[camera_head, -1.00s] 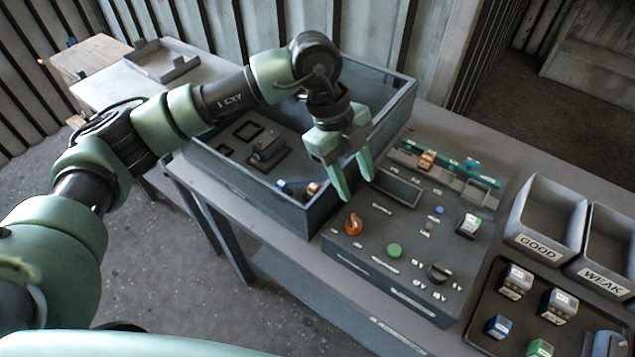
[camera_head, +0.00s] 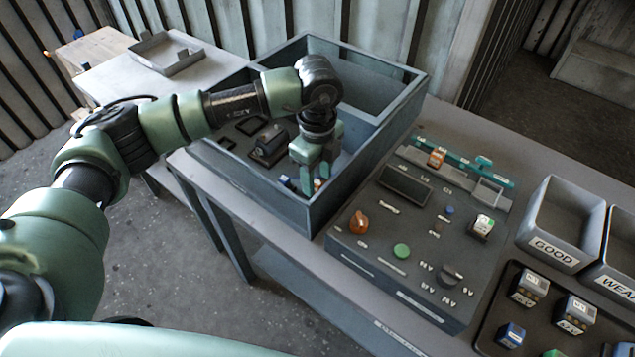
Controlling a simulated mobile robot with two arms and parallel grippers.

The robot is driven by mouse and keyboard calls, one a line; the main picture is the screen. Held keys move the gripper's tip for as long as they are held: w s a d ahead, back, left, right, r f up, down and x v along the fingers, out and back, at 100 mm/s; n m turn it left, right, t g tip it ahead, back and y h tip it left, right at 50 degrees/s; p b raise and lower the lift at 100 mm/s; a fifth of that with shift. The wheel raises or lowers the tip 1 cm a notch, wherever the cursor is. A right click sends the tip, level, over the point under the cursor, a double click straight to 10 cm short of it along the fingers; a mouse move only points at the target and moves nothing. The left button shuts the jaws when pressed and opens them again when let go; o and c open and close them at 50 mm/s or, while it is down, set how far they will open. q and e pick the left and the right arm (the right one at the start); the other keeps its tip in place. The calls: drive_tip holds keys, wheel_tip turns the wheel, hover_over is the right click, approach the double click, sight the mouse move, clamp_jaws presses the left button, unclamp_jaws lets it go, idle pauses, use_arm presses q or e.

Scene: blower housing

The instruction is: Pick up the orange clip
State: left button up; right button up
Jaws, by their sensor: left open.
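My left gripper (camera_head: 314,178) is open, pointing down inside the grey-blue open box (camera_head: 262,199), near its front wall. A small orange piece, which may be the orange clip, lies low in the box at the fingertips. The fingers mostly hide it, and I cannot tell whether they touch it. A small blue piece (camera_head: 286,182) lies just left of the fingers. Another orange block (camera_head: 436,157) sits on the teal strip at the back of the test panel. My right gripper is not in view.
The dark test panel (camera_head: 378,256) right of the box carries an orange knob (camera_head: 358,222) and a green button (camera_head: 401,250). Bins marked GOOD (camera_head: 554,252) and WEAK (camera_head: 616,285) stand at right. A tray (camera_head: 487,338) with several blocks lies in front of them.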

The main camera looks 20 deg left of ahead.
use_arm(q)
drive_tip(key=shift+f, duration=0.85)
clamp_jaws()
drive_tip(key=shift+r, duration=0.15)
